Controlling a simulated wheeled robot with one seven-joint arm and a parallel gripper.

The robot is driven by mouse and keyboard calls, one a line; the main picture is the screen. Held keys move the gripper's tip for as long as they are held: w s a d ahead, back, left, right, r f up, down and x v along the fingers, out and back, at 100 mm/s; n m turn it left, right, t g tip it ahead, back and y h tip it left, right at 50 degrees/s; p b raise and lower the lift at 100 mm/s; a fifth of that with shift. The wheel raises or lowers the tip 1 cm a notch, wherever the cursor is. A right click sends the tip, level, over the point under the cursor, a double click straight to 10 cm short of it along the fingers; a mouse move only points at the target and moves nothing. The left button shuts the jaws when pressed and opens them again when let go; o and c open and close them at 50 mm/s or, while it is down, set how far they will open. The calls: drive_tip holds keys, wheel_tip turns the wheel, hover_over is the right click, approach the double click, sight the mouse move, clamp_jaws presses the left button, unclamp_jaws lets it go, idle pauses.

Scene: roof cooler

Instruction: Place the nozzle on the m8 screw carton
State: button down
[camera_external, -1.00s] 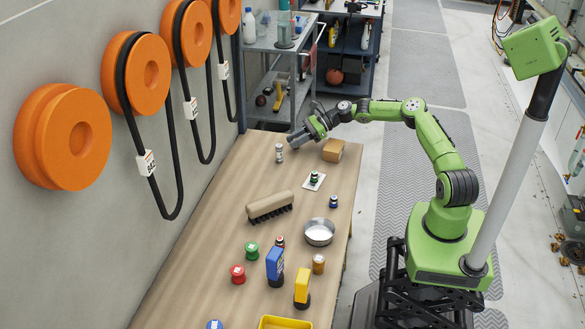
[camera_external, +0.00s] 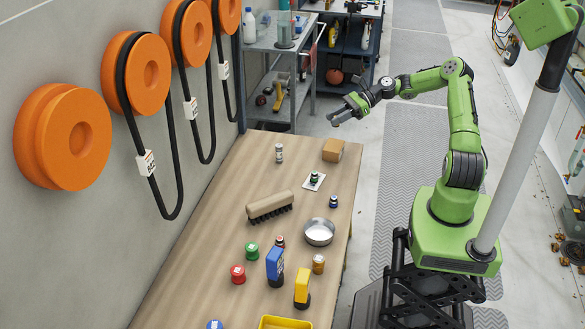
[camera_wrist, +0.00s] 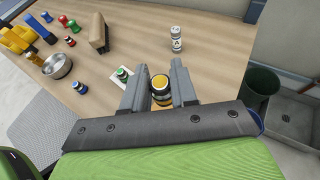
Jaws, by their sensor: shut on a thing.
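The m8 screw carton (camera_external: 333,150) is a small brown box at the far right corner of the wooden table. My gripper (camera_external: 335,118) shows just above it in the external view, raised, apart from the carton. In the wrist view my gripper (camera_wrist: 160,82) is shut on a dark, round piece with a yellow top, which I take to be the nozzle (camera_wrist: 160,86). The nozzle is too small to make out in the external view.
On the wooden table (camera_external: 215,225) stand a silver-white can (camera_external: 279,153), a small bottle on a white card (camera_external: 314,181), a brush (camera_external: 270,206), a metal bowl (camera_external: 319,232) and several coloured bottles. A grey cart (camera_external: 270,40) stands behind the table.

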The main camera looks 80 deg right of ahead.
sight(334, 145)
wheel_tip(334, 145, down, 8)
drive_tip(key=shift+f+b, duration=0.15)
drive_tip(key=shift+b, duration=1)
drive_tip(key=c, duration=0.9)
unclamp_jaws()
